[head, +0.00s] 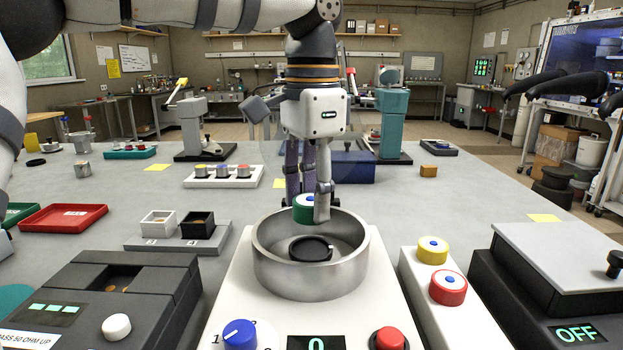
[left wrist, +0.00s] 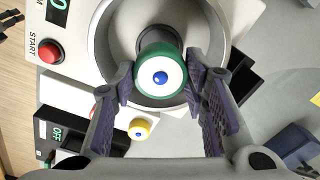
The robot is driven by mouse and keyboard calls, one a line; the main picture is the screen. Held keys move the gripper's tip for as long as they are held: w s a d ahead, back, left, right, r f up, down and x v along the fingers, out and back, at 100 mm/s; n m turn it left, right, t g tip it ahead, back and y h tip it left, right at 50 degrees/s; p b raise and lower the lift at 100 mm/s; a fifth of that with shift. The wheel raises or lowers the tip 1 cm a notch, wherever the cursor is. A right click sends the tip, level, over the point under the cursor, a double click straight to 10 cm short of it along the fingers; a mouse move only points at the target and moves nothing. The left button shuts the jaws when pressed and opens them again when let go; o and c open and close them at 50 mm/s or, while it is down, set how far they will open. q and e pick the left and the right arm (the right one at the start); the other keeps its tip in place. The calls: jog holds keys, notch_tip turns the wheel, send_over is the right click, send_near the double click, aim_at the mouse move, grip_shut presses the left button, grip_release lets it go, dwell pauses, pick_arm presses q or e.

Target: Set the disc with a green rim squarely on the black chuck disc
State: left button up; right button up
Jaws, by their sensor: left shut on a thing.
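The disc with a green rim (head: 303,209) has a white top with a blue dot. My left gripper (head: 308,205) is shut on it, with one finger on each side, and holds it above the metal bowl. The disc and both fingers also show in the left wrist view, where the disc (left wrist: 161,78) faces the camera. The black chuck disc (head: 311,249) lies in the bowl, below the held disc and apart from it in the head view. In the left wrist view the held disc hides most of the chuck. My right gripper is in neither view.
The bowl's metal wall (head: 310,275) rings the chuck. A yellow-rimmed disc (head: 432,251) and a red-rimmed disc (head: 447,288) lie on a white strip to the right. A blue knob (head: 240,334) and a red button (head: 389,339) are in front. A dark box (head: 110,290) stands left.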

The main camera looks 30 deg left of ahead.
aim_at(311, 200)
pick_arm(q)
jog(key=shift+f, duration=1.85)
jog(key=shift+f, duration=0.8)
jog(key=o, duration=1.3)
notch_tip(311, 200, up, 12)
jog(key=shift+d, duration=0.1)
jog(key=shift+s, duration=0.1)
jog(key=shift+f, duration=0.1)
